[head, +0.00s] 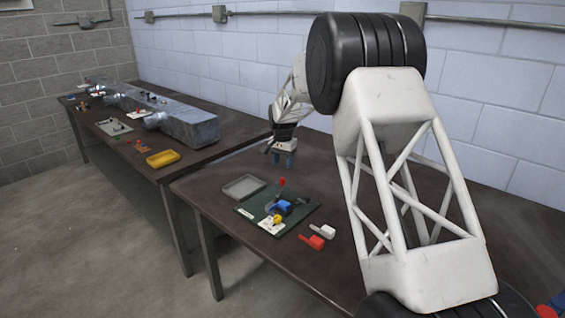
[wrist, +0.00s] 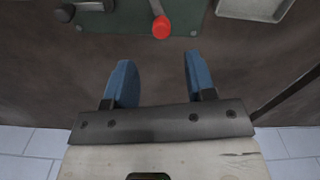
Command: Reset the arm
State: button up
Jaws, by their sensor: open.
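My gripper (head: 283,160) hangs above the near table, behind the green board, with its blue fingers pointing down. In the wrist view the two blue fingers (wrist: 158,82) stand apart with nothing between them. The arm is bent, with its large white lattice link in front at the right of the head view. The green board (head: 246,213) carries a red-tipped lever (head: 282,182), a blue part (head: 283,206) and a yellow part (head: 276,220). The red tip (wrist: 162,27) shows just past the fingers in the wrist view, apart from them.
A grey tray (head: 244,187) lies beside the board. A red block (head: 312,242) and a white block (head: 322,231) lie loose in front. The far table holds a long metal duct (head: 190,127) and a yellow tray (head: 163,159). A block wall stands behind.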

jog(key=s+d+r+n, duration=0.1)
jog(key=s+d+r, duration=0.2)
jog(key=s+r, duration=0.5)
jog(key=s+d+r+n+t, duration=0.15)
jog(key=s+r, duration=0.25)
jog(key=s, duration=0.8)
jog(key=s+d+r, duration=0.4)
jog(key=s+r, duration=0.1)
jog(key=s, duration=0.5)
jog(key=s+d+f+n, duration=0.1)
jog(key=s+d, duration=0.1)
jog(key=s, duration=1.5)
jog(key=s+d+f+n+t, duration=0.1)
jog(key=s+d+f+n, duration=0.1)
jog(key=s, duration=1.6)
jog(key=shift+f, duration=0.3)
